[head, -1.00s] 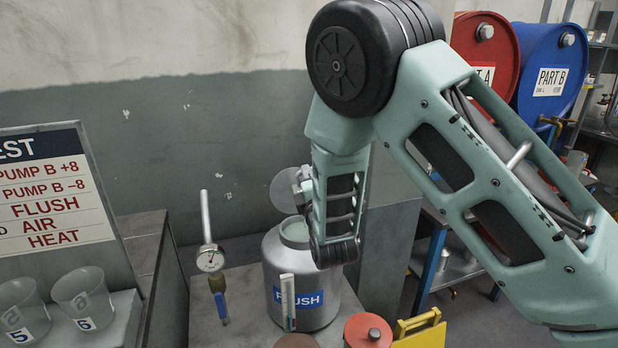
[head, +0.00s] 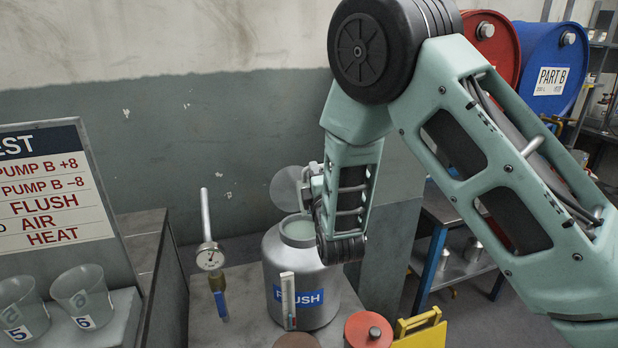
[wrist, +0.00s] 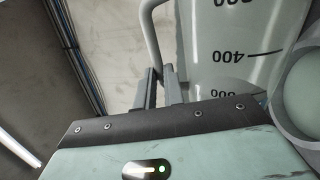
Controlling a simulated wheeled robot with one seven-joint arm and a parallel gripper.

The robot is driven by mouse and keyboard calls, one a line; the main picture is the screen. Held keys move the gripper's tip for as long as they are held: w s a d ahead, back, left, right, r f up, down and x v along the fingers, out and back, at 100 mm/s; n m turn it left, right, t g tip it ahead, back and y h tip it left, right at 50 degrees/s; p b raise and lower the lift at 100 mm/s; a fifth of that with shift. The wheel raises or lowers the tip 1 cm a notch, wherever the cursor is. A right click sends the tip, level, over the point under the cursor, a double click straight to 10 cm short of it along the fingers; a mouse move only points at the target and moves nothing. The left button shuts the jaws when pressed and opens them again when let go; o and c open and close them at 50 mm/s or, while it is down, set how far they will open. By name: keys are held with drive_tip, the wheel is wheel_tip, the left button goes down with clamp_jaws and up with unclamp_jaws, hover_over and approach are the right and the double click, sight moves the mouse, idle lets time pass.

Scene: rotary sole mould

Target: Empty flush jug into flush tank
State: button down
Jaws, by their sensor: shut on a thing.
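The flush tank (head: 283,290) is a grey metal can with a blue FLUSH label and an open round mouth (head: 299,229), in the middle of the head view. The flush jug (head: 285,188) shows there as a pale translucent round shape just above the tank's mouth, partly behind my arm. In the wrist view the jug (wrist: 228,45) is clear with black volume marks that read upside down. My gripper (wrist: 163,80) is shut on the jug's handle (wrist: 151,35). In the head view my gripper (head: 306,188) is mostly hidden. The liquid inside cannot be made out.
A dial gauge (head: 210,257) on an upright pipe stands left of the tank. A red lid (head: 368,330) and a yellow holder (head: 420,330) are at the front right. Cups (head: 82,296) stand at the left. Red and blue drums (head: 552,68) stand at the back right.

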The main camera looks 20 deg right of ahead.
drive_tip(key=d+r+m, duration=0.1)
drive_tip(key=d+m, duration=0.1)
drive_tip(key=m, duration=0.1)
drive_tip(key=d+r+m+h+p, duration=0.1)
drive_tip(key=d+m, duration=0.1)
drive_tip(key=s+d+r+m+h+p, duration=0.1)
drive_tip(key=d+m, duration=0.2)
drive_tip(key=shift+d+r+m+g, duration=0.1)
drive_tip(key=shift+m+g, duration=0.2)
drive_tip(key=d+m+b, duration=0.1)
drive_tip(key=m+b, duration=0.1)
drive_tip(key=m, duration=0.1)
drive_tip(key=d+f+m+h+b, duration=0.1)
drive_tip(key=m, duration=0.1)
drive_tip(key=shift+s+d+g+b, duration=0.2)
drive_tip(key=shift+d+g+b, duration=0.1)
drive_tip(key=shift+d+g, duration=0.1)
drive_tip(key=shift+f+m+h+b, duration=0.35)
drive_tip(key=shift+m+b, duration=0.15)
drive_tip(key=shift+m, duration=0.4)
drive_tip(key=shift+f+m+g+b, duration=0.45)
drive_tip(key=shift+m+b, duration=0.45)
drive_tip(key=shift+m, duration=0.3)
drive_tip(key=m+b, duration=0.1)
drive_tip(key=m, duration=0.1)
drive_tip(key=f+m+b, duration=0.1)
drive_tip(key=m, duration=0.1)
drive_tip(key=shift+f+g+b, duration=0.3)
drive_tip(key=shift+g+b, duration=0.05)
